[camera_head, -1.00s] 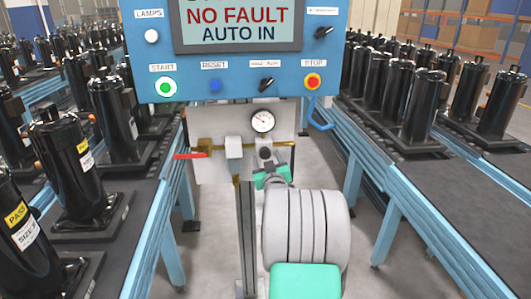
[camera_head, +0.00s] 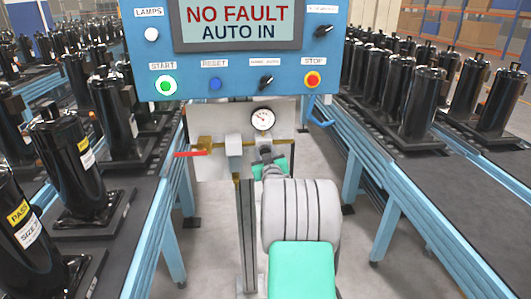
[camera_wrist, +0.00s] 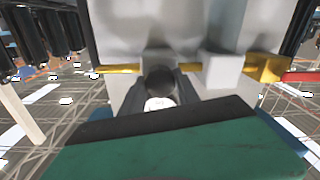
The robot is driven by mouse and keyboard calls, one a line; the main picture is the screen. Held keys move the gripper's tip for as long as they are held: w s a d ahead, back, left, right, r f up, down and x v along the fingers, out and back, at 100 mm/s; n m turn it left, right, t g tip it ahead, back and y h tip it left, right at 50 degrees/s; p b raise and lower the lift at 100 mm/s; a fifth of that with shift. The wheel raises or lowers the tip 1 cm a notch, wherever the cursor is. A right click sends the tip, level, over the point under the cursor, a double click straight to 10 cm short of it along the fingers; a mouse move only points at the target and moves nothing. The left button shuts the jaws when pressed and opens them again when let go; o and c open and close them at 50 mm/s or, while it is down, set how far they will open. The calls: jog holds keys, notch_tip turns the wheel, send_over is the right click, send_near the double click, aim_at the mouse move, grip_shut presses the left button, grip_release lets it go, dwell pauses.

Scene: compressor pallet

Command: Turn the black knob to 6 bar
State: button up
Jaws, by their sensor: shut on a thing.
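The black knob (camera_head: 265,149) sits below the round white gauge (camera_head: 263,119) on the grey panel under the blue control box. In the wrist view the knob (camera_wrist: 159,80) is a dark round shape between my fingers. My gripper (camera_wrist: 160,100) is shut on the knob; in the head view it (camera_head: 268,163) reaches the panel from below, and my arm hides part of the knob. The gauge needle is too small to read exactly.
A red-handled valve (camera_head: 190,153) on a brass pipe and a grey block (camera_head: 233,145) are left of the knob. The blue control box (camera_head: 235,75) hangs above. Conveyors with black compressors flank both sides.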

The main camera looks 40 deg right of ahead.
grip_shut()
jog(key=shift+f+b, duration=0.15)
jog(key=shift+b, duration=0.3)
jog(key=m+b, duration=0.2)
jog(key=b, duration=0.1)
jog(key=shift+f+m+b, duration=0.2)
jog(key=shift+m+b, duration=0.1)
jog(key=shift+m, duration=0.1)
jog(key=m+b, duration=0.3)
jog(key=b, duration=0.1)
jog(key=shift+m, duration=0.4)
jog(key=m+b, duration=0.4)
jog(key=shift+b, duration=0.4)
jog(key=m+b, duration=0.4)
jog(key=m, duration=0.2)
jog(key=shift+s+d+h, duration=0.1)
jog(key=shift+h, duration=0.2)
jog(key=m+b, duration=0.3)
jog(key=m, duration=0.3)
jog(key=shift+r+b, duration=0.1)
jog(key=shift+b, duration=0.3)
